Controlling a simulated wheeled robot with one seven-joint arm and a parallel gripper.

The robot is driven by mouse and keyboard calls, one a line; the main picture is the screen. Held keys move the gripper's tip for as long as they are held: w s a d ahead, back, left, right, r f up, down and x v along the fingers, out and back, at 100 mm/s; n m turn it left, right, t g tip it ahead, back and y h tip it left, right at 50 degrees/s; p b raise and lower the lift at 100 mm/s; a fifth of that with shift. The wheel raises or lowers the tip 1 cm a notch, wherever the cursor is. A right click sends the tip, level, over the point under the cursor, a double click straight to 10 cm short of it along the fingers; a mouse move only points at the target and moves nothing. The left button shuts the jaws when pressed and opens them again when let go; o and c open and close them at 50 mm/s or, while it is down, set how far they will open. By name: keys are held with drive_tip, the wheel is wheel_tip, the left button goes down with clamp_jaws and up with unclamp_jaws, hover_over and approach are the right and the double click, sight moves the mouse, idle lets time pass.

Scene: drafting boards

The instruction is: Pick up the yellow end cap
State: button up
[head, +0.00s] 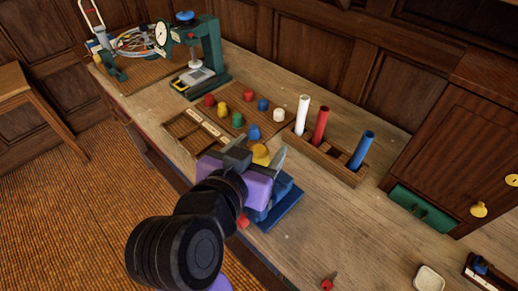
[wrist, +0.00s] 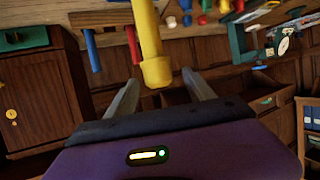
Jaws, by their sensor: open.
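A yellow end cap (head: 261,151) shows between the fingers of my gripper (head: 259,156) in the head view. In the wrist view the yellow cap (wrist: 156,73) is a wider collar at the near end of a yellow tube (wrist: 145,28), lying between the two spread fingertips of my gripper (wrist: 160,80). My gripper is open, and gaps show on both sides of the cap. A second yellow cap (head: 223,110) stands on the board further back. In the head view my gripper hides most of the yellow tube.
A blue stand (head: 284,207) is beside my gripper. Several coloured caps stand on the board (head: 225,127) behind. A wooden rack (head: 340,170) holds white, red and blue tubes at right. A green press (head: 210,55) stands at the back. The front right table is mostly clear.

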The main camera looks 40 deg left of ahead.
drive_tip(key=c, duration=1.3)
clamp_jaws()
drive_tip(key=shift+r, duration=0.1)
